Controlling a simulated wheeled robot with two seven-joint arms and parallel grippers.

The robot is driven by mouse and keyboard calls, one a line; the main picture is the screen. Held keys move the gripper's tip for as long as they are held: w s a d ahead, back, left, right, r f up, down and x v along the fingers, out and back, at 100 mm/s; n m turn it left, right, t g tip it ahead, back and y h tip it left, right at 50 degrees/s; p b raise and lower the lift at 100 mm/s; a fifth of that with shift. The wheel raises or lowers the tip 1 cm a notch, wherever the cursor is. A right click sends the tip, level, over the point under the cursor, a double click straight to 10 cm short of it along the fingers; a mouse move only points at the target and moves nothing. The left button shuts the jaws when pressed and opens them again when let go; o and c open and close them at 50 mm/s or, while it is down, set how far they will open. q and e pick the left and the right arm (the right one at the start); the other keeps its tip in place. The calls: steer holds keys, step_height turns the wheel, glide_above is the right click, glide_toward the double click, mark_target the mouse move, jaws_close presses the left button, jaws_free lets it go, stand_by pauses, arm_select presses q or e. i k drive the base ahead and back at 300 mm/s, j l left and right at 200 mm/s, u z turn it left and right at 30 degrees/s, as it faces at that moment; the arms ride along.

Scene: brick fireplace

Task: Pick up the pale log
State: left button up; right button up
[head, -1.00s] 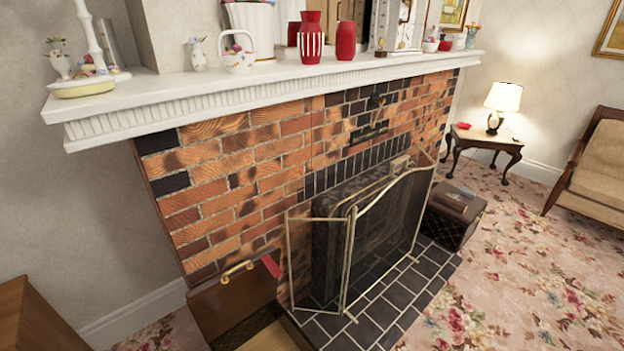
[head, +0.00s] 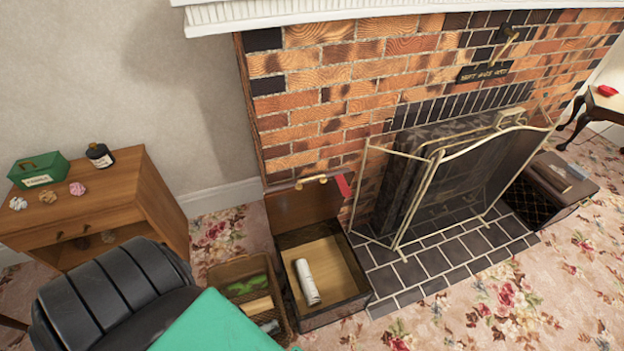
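A pale, whitish log (head: 306,281) lies in an open wooden box (head: 340,313) at the left end of the hearth. The box's lid stands raised against the bricks. The log lies lengthwise, clear of the box's front wall. Left of the box, a wicker basket (head: 232,268) holds green items and a light tan, log-like piece (head: 257,307). Neither of my grippers is in view.
A folding fire screen (head: 402,215) stands on dark tiles right of the box. A wooden side table (head: 100,205) stands at the left. A black ribbed shape (head: 110,290) and a flat teal shape (head: 215,325) fill the bottom left. Carpet is clear at lower right.

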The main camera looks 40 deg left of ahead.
mark_target(261, 306)
steer(key=u, duration=1.35)
steer(key=k+j+u, duration=0.1)
steer(key=k+u, duration=0.15)
steer(key=k, duration=0.25)
steer(key=k+j+u, duration=0.25)
steer(key=k, duration=0.2)
steer(key=i+j, duration=0.65)
steer(key=j+z, duration=0.1)
steer(key=z, duration=0.3)
steer(key=i+j+z, duration=0.1)
steer(key=z, duration=0.3)
steer(key=j+z, duration=0.2)
steer(key=z, duration=0.2)
steer(key=j+z, duration=0.15)
steer(key=z, duration=0.25)
steer(key=i, duration=0.05)
